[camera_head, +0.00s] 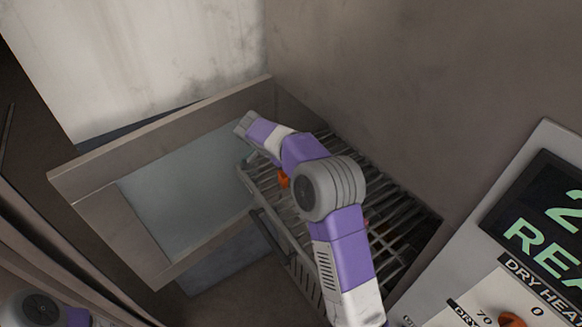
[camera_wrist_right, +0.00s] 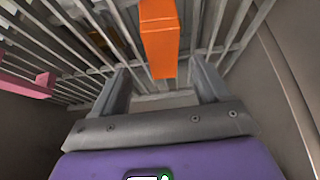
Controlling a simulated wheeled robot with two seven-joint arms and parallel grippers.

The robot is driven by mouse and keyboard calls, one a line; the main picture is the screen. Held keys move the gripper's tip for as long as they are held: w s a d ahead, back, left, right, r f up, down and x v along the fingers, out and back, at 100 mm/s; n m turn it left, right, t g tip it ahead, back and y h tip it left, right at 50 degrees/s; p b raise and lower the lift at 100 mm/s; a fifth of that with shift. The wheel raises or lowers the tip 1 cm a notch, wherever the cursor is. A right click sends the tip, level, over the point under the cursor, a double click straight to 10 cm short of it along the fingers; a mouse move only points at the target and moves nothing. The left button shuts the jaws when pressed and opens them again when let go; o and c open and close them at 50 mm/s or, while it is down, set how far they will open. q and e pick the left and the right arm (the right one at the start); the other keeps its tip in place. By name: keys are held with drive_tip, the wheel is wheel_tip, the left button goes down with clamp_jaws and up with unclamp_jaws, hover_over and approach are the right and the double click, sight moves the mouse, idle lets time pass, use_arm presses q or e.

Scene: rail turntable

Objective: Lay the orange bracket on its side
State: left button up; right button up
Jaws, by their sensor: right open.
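The orange bracket (camera_wrist_right: 160,40) shows in the right wrist view as an upright-looking orange block by the wire rack (camera_wrist_right: 235,25). In the head view only a small orange patch of it (camera_head: 283,179) shows, mostly hidden behind my right arm. My right gripper (camera_wrist_right: 160,70) is open, with one finger on each side of the bracket's near end in the picture. I cannot tell whether either finger touches it. In the head view the right fingers cannot be made out. My left gripper is out of view; only part of the left arm shows at the lower left.
A pink piece (camera_wrist_right: 25,84) is at the left of the wrist view, and a dark yellow piece (camera_wrist_right: 103,40) shows behind the bars. In the head view, a framed glass panel (camera_head: 185,185) stands left of the rack (camera_head: 400,205). A wall rises behind; a control panel (camera_head: 480,290) is at the right.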

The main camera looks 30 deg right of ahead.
drive_tip(key=p+x, duration=0.1)
drive_tip(key=x, duration=0.5)
drive_tip(key=shift+w+r, duration=0.1)
drive_tip(key=shift+w, duration=0.05)
drive_tip(key=c, duration=1.3)
